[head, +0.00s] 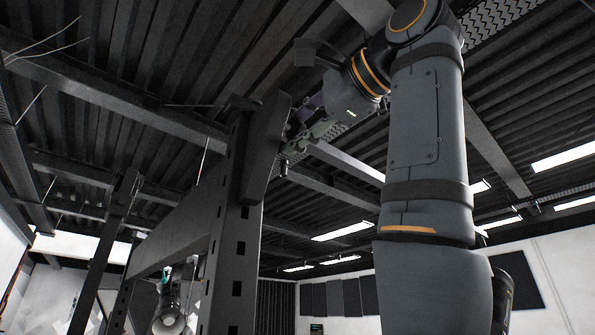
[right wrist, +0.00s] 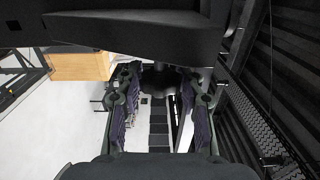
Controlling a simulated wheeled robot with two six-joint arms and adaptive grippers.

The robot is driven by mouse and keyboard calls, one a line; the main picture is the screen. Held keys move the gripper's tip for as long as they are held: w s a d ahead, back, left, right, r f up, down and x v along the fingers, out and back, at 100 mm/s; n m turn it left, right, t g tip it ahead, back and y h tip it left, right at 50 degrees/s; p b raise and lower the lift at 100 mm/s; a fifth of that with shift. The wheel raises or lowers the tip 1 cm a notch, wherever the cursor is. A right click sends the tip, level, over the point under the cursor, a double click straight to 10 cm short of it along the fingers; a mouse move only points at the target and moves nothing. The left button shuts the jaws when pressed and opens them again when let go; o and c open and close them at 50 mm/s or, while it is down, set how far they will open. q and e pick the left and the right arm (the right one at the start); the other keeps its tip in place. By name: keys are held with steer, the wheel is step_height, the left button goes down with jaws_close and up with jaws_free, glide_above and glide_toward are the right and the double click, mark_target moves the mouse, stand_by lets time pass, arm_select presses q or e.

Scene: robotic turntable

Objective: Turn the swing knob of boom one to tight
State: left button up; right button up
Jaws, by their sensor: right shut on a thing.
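My right gripper (head: 312,128) is raised high beside the top of a dark upright post (head: 235,265) in the head view. In the right wrist view its two purple-padded fingers (right wrist: 160,82) stand on both sides of a dark round knob (right wrist: 160,75). The gripper is shut on this knob. In the head view the knob is not clearly told apart from the fingers and the post. A dark angled arm piece (head: 265,145) is fixed at the post's top, close to the gripper. My left gripper is not clearly seen. No marking on the knob is readable.
A dark horizontal beam (head: 180,232) joins the post on its left. A large dark block (right wrist: 130,30) fills the top of the right wrist view, close to the fingers. A wooden box (right wrist: 80,67) shows behind. Ceiling beams and lights are above.

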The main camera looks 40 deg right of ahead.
mark_target(304, 125)
stand_by(0.4)
steer(key=o, duration=1.2)
steer(key=shift+c, duration=0.2)
steer(key=shift+s, duration=0.1)
steer(key=s, duration=0.7)
steer(key=shift+d+f, duration=0.1)
steer(key=shift+d, duration=0.15)
steer(key=shift+s, duration=0.15)
